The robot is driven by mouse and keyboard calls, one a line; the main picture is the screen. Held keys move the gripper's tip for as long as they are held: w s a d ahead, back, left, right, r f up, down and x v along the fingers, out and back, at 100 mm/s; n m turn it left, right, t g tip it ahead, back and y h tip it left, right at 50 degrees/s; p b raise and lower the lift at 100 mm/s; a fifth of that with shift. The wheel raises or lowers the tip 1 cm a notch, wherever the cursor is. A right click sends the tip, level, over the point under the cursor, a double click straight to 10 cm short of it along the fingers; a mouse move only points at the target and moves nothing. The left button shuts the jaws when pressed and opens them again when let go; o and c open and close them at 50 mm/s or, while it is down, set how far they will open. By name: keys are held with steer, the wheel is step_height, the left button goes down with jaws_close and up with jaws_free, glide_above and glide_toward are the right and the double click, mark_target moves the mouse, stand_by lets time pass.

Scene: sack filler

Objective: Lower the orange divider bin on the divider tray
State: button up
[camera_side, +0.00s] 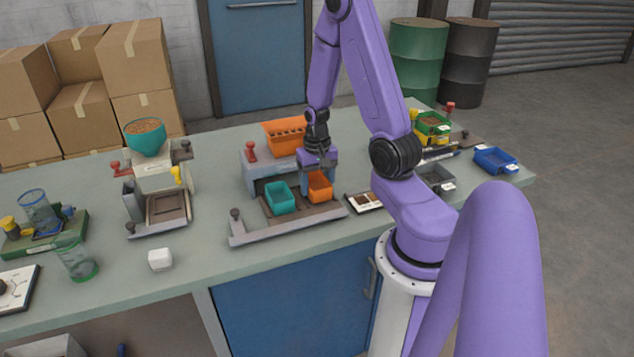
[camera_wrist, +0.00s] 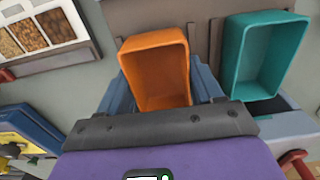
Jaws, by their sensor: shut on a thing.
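My gripper (camera_side: 319,179) points down and is shut on the small orange divider bin (camera_side: 320,188). In the wrist view the open, empty orange bin (camera_wrist: 155,72) sits between my two blue fingers. The bin is upright over the right part of the brown divider tray (camera_side: 303,216); whether its base touches the tray cannot be told. A teal bin (camera_side: 280,198) stands to its left on the tray, and also shows in the wrist view (camera_wrist: 268,55). The tray (camera_wrist: 206,14) is partly hidden by the bins in the wrist view.
A grey filler station with a red knob (camera_side: 251,151) and an orange hopper (camera_side: 284,136) stands behind the bins. A sample card (camera_side: 368,202) lies right of the tray. A teal-bowled machine (camera_side: 146,138) stands left. A white cube (camera_side: 160,260) is front left, with free bench around it.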

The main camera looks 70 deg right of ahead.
steer(key=shift+f, duration=0.4)
stand_by(0.8)
steer(key=o, duration=1.2)
step_height(320, 180, up, 8)
stand_by(0.9)
